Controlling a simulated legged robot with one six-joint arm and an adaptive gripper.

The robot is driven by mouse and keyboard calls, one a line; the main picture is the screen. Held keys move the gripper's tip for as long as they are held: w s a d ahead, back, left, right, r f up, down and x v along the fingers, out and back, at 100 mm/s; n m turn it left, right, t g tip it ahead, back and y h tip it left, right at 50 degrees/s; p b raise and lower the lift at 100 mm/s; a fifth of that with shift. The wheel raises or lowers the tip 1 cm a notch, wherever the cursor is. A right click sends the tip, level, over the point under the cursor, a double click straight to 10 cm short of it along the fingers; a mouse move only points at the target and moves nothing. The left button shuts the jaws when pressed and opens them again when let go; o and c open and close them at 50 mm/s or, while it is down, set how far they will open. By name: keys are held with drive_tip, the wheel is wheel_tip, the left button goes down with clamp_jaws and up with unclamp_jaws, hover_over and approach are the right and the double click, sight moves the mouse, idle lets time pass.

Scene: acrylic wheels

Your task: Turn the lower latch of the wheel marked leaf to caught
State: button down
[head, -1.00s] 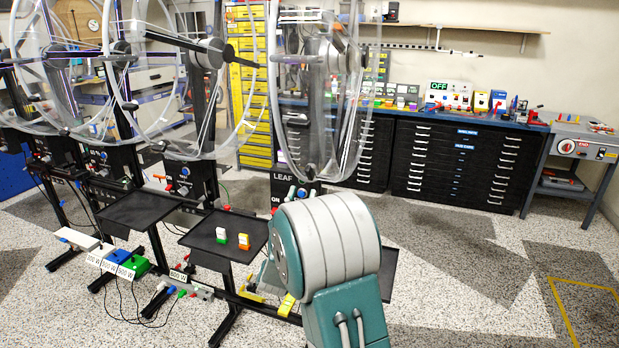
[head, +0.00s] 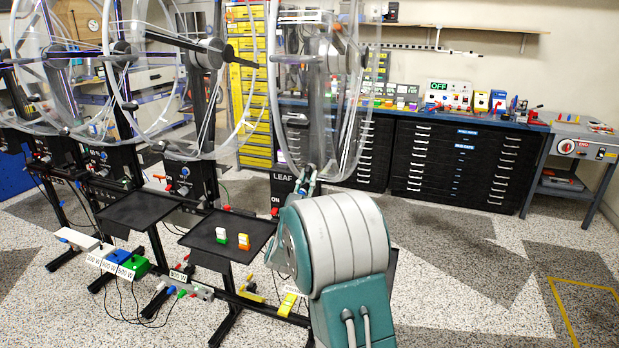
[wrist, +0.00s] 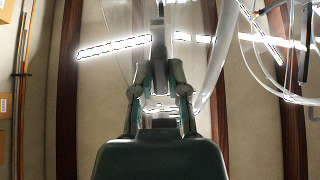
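The wheel marked leaf (head: 318,95) is a clear acrylic wheel seen nearly edge-on, above a black panel lettered LEAF (head: 284,189). My gripper (head: 307,176) is just right of this panel, below the wheel's lower rim, with its fingers pointing up. In the wrist view my gripper (wrist: 161,66) has its two fingers apart, with a dark upright piece (wrist: 158,38) between or behind them. I cannot tell whether they touch it. The lower latch and its setting cannot be made out; my gripper and arm cover part of the panel.
Other clear wheels (head: 160,75) on stands fill the left. A black tray (head: 205,247) with small coloured blocks (head: 232,238) stands left of my arm. Black drawer cabinets (head: 455,165) line the back wall. The floor at the right is clear.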

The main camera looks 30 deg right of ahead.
drive_tip(key=m, duration=0.4)
drive_tip(key=shift+w+m, duration=0.1)
drive_tip(key=shift+m, duration=0.2)
drive_tip(key=m, duration=0.4)
drive_tip(key=shift+a+r, duration=0.1)
drive_tip(key=shift+m, duration=0.3)
drive_tip(key=m, duration=0.4)
drive_tip(key=shift+r+m, duration=0.1)
drive_tip(key=shift+m, duration=0.2)
